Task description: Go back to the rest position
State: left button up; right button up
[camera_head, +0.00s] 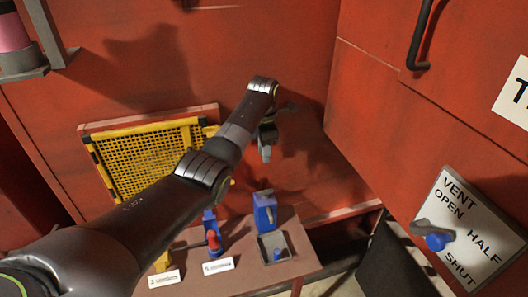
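My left arm comes in from the lower left and reaches across the middle of the view. My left gripper (265,152) hangs at its far end, pointing down, in front of the red wall. It is apart from the blue-handled fixture (265,212) below it. The gripper is small and seen from behind the wrist, so whether its fingers are open or shut is unclear. I see nothing held in it. My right gripper is not in view.
A shelf (297,264) below carries the fixture, a red-and-blue lever (213,238) and small labels. A yellow mesh panel (150,158) is behind my arm. A vent plate (468,233) with a blue knob (437,241) is on the right red panel, below a black handle (418,40).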

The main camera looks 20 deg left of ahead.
pick_arm(q)
jog(key=shift+r, duration=0.1)
dwell(0.3)
jog(key=s+a+f+m+t, duration=0.1)
jog(key=s+a+f+m, duration=0.2)
jog(key=s+f+m, duration=0.5)
jog(key=s+a+f+m+t, duration=0.1)
jog(key=s+a+f+m, duration=0.25)
jog(key=s+f, duration=0.8)
jog(key=s+a+r+m+t+y, duration=0.15)
jog(key=s+m, duration=0.55)
jog(key=s, duration=0.7)
jog(key=s+a+r+m+t, duration=0.1)
jog(key=s+a+r+m, duration=0.15)
jog(key=s+m, duration=0.75)
notch_tip(320, 180, down, 29)
jog(key=s+n+g+b, duration=0.2)
jog(key=s+n+b, duration=0.15)
jog(key=b, duration=0.25)
jog(key=s+f+b, duration=0.3)
jog(key=s+f, duration=0.4)
jog(key=f, duration=0.4)
jog(key=s+f+g+b, duration=0.1)
jog(key=s+f+b, duration=0.2)
jog(key=s+f, duration=0.5)
notch_tip(320, 180, down, 4)
jog(key=shift+d+f+n, duration=0.25)
jog(key=shift+n, duration=0.05)
